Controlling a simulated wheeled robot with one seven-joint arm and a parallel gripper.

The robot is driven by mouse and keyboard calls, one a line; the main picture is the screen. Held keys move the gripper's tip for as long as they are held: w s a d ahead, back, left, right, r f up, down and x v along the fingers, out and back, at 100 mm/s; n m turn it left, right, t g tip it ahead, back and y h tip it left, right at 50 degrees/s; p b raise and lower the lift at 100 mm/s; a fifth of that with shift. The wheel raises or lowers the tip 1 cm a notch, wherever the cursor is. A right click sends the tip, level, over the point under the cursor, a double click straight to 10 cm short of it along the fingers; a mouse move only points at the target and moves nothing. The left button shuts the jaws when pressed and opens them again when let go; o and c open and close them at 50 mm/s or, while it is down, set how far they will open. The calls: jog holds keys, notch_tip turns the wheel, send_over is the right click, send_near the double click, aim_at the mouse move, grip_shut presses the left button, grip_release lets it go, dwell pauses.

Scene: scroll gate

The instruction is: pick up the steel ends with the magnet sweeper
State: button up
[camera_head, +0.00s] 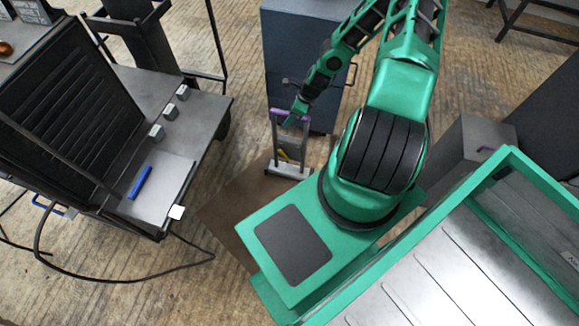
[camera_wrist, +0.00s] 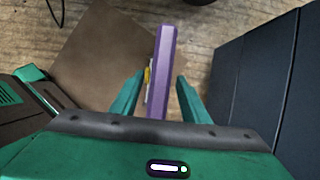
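The magnet sweeper (camera_head: 297,147) stands upright on the floor in front of the blue cabinet, with a purple handle bar on top, a grey frame and a pale base bar. Something small and yellow shows on its lower part. My gripper (camera_head: 293,116) is at the handle. In the wrist view the purple handle (camera_wrist: 165,60) runs between the two green fingers of my gripper (camera_wrist: 160,77), with a gap on each side, so the gripper is open around or above it. I cannot make out any steel ends on the floor.
A brown mat (camera_head: 228,212) lies on the floor beside the sweeper. The blue cabinet (camera_head: 290,55) stands close behind it. A grey machine table (camera_head: 205,110) with small blocks and a blue bar (camera_head: 139,183) is at the left. A black cable (camera_head: 130,279) lies on the floor.

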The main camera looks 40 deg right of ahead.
grip_shut()
jog(key=shift+r, duration=0.2)
